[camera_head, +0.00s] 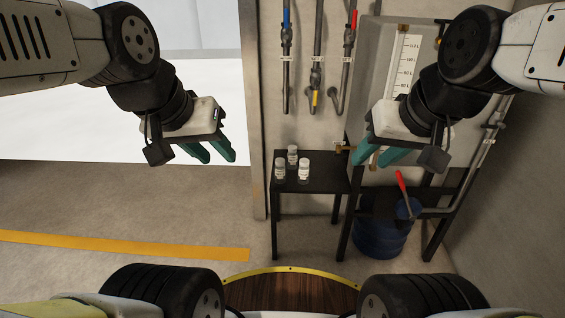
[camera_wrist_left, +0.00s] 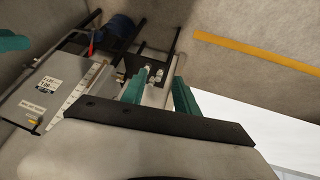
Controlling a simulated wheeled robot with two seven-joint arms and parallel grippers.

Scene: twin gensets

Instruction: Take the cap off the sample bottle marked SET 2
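Three small sample bottles with pale caps and white labels stand upright on a small black table (camera_head: 318,187): a left one (camera_head: 280,170), a back one (camera_head: 292,155) and a front right one (camera_head: 304,172). Their labels are too small to read, so I cannot tell which is SET 2. My left gripper (camera_head: 219,159) is open and empty, left of the table and apart from the bottles. Its two teal fingers also show apart in the left wrist view (camera_wrist_left: 159,78). My right gripper (camera_head: 371,161) is open and empty, right of the bottles.
Pipes with blue, yellow and red valve handles (camera_head: 317,75) run down the wall behind the table. A grey tank with a white scale (camera_head: 404,65) stands at right on a black frame. A blue drum (camera_head: 382,238) and red lever (camera_head: 402,185) are below. Floor at left is clear.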

